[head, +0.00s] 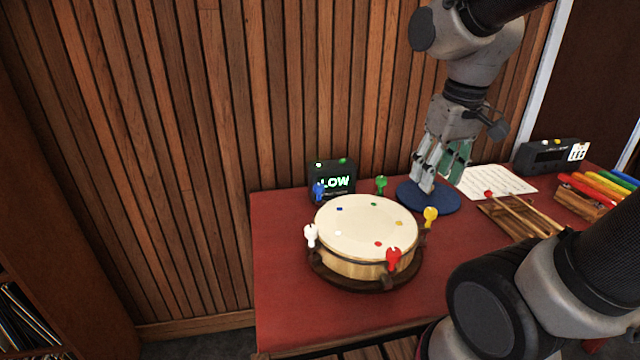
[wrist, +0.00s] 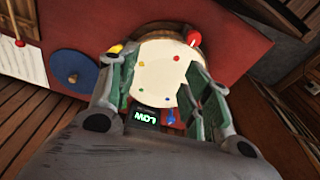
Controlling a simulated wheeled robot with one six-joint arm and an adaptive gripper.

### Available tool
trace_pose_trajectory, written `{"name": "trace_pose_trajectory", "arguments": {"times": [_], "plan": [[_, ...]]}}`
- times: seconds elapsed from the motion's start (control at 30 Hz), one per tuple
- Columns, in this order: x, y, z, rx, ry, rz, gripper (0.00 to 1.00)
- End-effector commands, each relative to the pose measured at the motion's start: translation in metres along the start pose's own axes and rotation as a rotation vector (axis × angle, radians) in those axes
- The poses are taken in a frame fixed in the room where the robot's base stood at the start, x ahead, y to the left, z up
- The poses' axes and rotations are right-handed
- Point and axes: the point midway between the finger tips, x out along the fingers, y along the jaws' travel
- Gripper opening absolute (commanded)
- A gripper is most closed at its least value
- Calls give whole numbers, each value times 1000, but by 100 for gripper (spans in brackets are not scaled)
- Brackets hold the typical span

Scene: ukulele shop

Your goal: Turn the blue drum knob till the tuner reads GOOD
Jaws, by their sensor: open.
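The drum (head: 365,232) stands on the red table with colored knobs around its rim. The blue knob (head: 319,191) is at its back left, in front of the tuner (head: 332,180), whose screen reads LOW. In the wrist view the blue knob (wrist: 170,117) shows beside the tuner (wrist: 141,117), below the drum head (wrist: 160,75). Green (head: 381,184), yellow (head: 430,214), red (head: 393,258) and white (head: 311,234) knobs also stand on the rim. My gripper (head: 428,180) is open and empty, right of the drum and above a blue round mat, apart from the blue knob.
The blue round mat (head: 443,200) lies right of the drum. Beyond it are a paper sheet (head: 500,182), a wooden stand with mallets (head: 522,220), a dark device (head: 540,157) and colored bars (head: 600,186). A slatted wall rises close behind the tuner. The table's front left is clear.

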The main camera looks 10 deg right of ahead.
Motion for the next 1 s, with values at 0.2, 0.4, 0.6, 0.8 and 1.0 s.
{"name": "trace_pose_trajectory", "arguments": {"times": [0.2,0.4,0.6,0.8,1.0], "plan": [[26,-26,-70,-109,-143,5,49],[61,-57,-135,-227,-262,22,49],[109,-95,-196,-356,-374,45,49],[160,-133,-252,-490,-470,70,49],[155,-146,-305,-588,-477,85,49]]}}
